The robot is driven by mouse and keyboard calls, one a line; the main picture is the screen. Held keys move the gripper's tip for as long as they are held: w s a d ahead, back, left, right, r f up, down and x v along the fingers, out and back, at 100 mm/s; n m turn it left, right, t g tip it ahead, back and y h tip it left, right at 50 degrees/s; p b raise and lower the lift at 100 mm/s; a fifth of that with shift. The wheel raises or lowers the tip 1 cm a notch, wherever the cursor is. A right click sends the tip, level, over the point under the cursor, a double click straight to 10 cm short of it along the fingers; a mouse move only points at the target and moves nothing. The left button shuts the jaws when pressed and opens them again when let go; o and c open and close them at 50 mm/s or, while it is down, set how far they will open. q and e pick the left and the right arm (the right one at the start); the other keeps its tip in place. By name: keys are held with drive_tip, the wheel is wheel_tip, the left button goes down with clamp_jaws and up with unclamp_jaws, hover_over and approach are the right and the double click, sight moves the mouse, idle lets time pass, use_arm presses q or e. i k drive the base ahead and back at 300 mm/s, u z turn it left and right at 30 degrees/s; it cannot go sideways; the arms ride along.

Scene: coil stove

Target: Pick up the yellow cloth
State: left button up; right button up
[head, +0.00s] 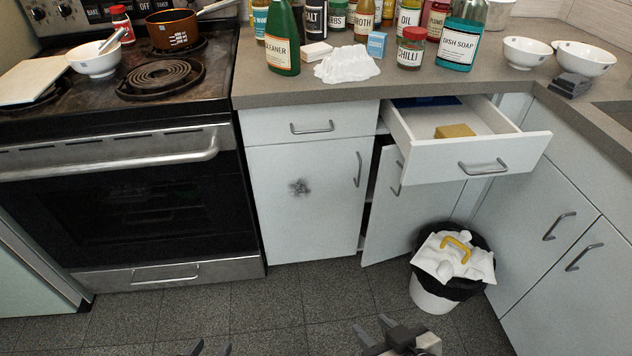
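A small folded yellow thing (455,131), which looks like the yellow cloth, lies in the pulled-out white drawer (475,158) under the counter. Its top and front side show above the drawer's front panel. My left gripper (212,348) shows only as dark fingertips at the bottom edge, spread apart with nothing seen between them. My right gripper (373,334) is at the bottom edge, right of centre, with its fingertips apart and empty. Both grippers are low in the picture, over the floor and well away from the drawer.
A full bin (434,294) with a black liner, white rubbish and a curved yellow piece stands below the drawer. A cabinet door (410,210) stands ajar beside it. The stove (140,190) is at left. Bottles and bowls crowd the counter (300,90). The floor (290,305) in front is clear.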

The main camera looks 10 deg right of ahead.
sight(461, 129)
drive_tip(key=k, duration=0.5)
drive_tip(key=z, duration=1.95)
drive_tip(key=i, duration=1.4)
drive_tip(key=u, duration=2.35)
